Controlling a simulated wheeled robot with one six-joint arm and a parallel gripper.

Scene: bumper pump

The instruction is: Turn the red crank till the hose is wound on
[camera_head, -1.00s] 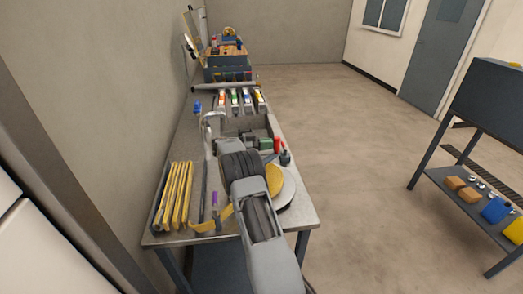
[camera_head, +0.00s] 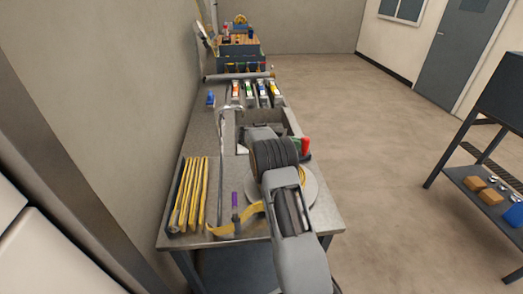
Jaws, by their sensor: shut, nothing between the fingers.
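My gripper (camera_head: 260,135) is at the end of my arm, over the sink-like recess in the bench. My black wrist hides most of it, and its fingers are hard to make out; it appears shut and empty. A small upright red thing (camera_head: 306,145) stands at the recess's right edge, just right of my wrist; I cannot tell whether it is the red crank. A round pale plate (camera_head: 313,195) with something yellow on it lies partly behind my arm. I cannot make out a hose or reel for certain.
The metal bench (camera_head: 196,140) runs along the left wall. Yellow folders (camera_head: 188,195) stand at its near left, with a curved yellow strip (camera_head: 228,228) beside them. Coloured tubes (camera_head: 255,92) and a dark crate (camera_head: 240,55) are farther back. Open floor separates it from a dark shelf (camera_head: 490,195).

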